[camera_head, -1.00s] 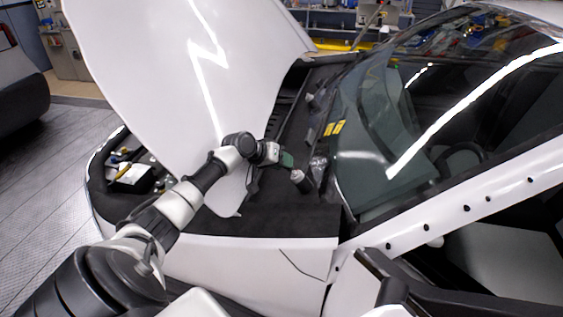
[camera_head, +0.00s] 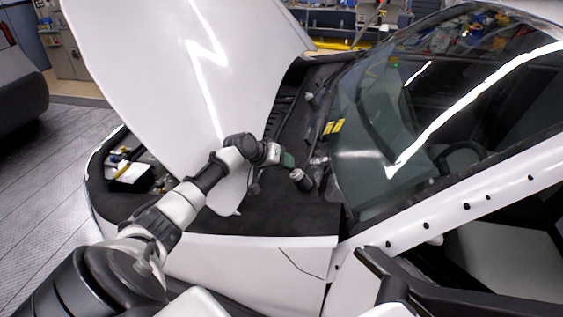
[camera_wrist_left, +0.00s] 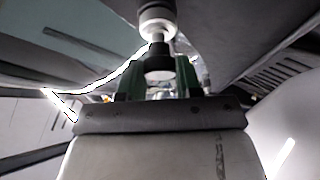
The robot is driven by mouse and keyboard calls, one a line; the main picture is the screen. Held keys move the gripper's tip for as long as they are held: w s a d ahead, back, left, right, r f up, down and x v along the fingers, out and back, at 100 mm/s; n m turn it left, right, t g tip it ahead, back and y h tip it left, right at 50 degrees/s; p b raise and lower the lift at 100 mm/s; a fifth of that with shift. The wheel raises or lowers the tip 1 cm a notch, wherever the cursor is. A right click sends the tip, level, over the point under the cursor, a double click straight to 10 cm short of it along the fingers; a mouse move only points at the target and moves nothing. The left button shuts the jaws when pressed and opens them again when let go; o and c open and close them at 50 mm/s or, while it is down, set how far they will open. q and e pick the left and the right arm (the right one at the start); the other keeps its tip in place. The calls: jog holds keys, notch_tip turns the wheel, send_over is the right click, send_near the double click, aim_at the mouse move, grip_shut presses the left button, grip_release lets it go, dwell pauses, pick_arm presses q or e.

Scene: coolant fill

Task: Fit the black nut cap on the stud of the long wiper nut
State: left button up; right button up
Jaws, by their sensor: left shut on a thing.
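My left gripper (camera_head: 290,160) reaches over the dark cowl by the windshield base. In the left wrist view its green fingers (camera_wrist_left: 159,75) are shut on a dark round piece, which looks like the black nut cap (camera_wrist_left: 159,73). In line beyond it is a pale metal piece with a wider grey and white cylinder (camera_wrist_left: 157,14), perhaps the long wiper nut and its stud. I cannot tell whether cap and stud touch. In the head view a short dark cylinder with a light top (camera_head: 302,180) shows just past the fingertips; which part it is stays unclear. My right gripper is not in view.
The raised white hood (camera_head: 170,60) stands left of my arm. The windshield (camera_head: 400,130) slopes up close on the right. The white fender (camera_head: 250,260) lies below the arm. An open tray with small items (camera_head: 130,173) is at the left.

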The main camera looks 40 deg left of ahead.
pick_arm(q)
jog(key=shift+w+d+f+b, duration=0.15)
jog(key=shift+d+f+b, duration=0.2)
jog(key=shift+f, duration=0.3)
jog(key=o, duration=1)
jog(key=shift+w, duration=0.15)
jog(key=b+v, duration=0.3)
jog(key=v, duration=0.7)
jog(key=shift+s+a+r+b, duration=0.1)
jog(key=shift+s+r+b, duration=0.15)
jog(key=shift+r+b, duration=0.05)
